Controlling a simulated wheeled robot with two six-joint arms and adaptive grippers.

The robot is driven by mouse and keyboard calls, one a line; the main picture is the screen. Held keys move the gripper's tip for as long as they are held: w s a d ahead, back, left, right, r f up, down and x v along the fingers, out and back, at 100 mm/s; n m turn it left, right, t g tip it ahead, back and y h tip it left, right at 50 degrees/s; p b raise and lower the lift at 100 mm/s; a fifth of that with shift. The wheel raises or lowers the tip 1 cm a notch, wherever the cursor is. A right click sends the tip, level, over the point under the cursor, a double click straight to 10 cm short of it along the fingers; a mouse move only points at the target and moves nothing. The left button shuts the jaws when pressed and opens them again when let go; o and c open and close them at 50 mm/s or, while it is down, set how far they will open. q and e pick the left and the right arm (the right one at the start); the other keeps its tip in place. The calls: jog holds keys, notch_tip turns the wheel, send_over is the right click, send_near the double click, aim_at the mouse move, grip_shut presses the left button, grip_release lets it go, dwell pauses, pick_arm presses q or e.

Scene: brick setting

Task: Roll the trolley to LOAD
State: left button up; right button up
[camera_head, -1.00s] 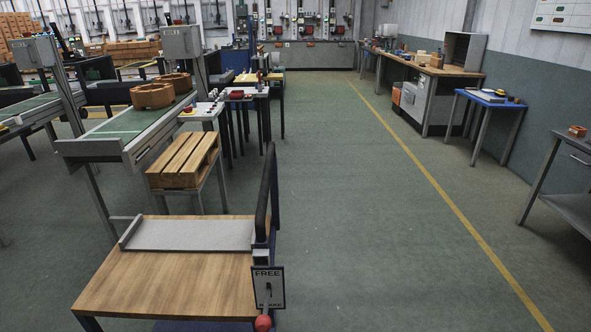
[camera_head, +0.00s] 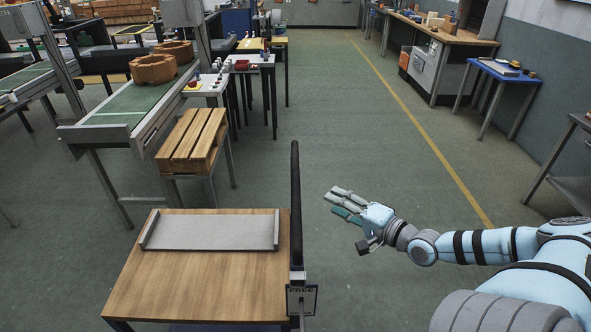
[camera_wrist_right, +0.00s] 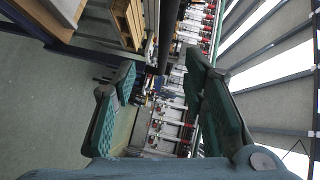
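The trolley (camera_head: 200,285) stands at the lower middle of the head view. It has a wooden top with a grey tray on it and an upright black handle bar (camera_head: 296,205) along its right side. A lever plate (camera_head: 301,300) reading FREE hangs below the bar; its lower part is cut off by the frame. My right gripper (camera_head: 341,204) is open and empty, right of the bar and apart from it. In the right wrist view the dark bar (camera_wrist_right: 169,38) shows beyond the spread fingers. My left gripper is not in view. No LOAD mark is readable.
A wooden pallet (camera_head: 192,140) on a stand and a green conveyor (camera_head: 130,110) with brown castings are ahead left. Small tables (camera_head: 250,64) stand beyond. A yellow floor line (camera_head: 425,130) runs along the right, with workbenches past it. The floor between is clear.

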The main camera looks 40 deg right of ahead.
aim_at(296, 184)
pick_arm(q)
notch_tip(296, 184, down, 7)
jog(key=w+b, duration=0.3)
jog(key=b, duration=0.4)
pick_arm(e)
jog(key=shift+m, duration=0.3)
jog(key=w+p, duration=0.1)
jog(key=w, duration=0.1)
jog(key=w+p, duration=0.2)
jog(key=w, duration=0.1)
jog(key=w+a+p, duration=0.1)
jog(key=w, duration=0.2)
jog(key=shift+w+r+p, duration=0.15)
jog(key=shift+p, duration=0.15)
jog(key=w, duration=0.2)
jog(key=w+a+f, duration=0.1)
jog(key=w, duration=0.2)
jog(key=shift+w+a+f+p, duration=0.25)
jog(key=shift+w+a+p, duration=0.05)
jog(key=shift+w+p, duration=0.1)
jog(key=shift+w+f, duration=0.15)
jog(key=shift+w, duration=0.1)
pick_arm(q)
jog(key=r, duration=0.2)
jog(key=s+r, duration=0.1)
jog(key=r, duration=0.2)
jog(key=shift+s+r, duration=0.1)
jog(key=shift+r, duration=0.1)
pick_arm(e)
jog(key=shift+d, duration=0.1)
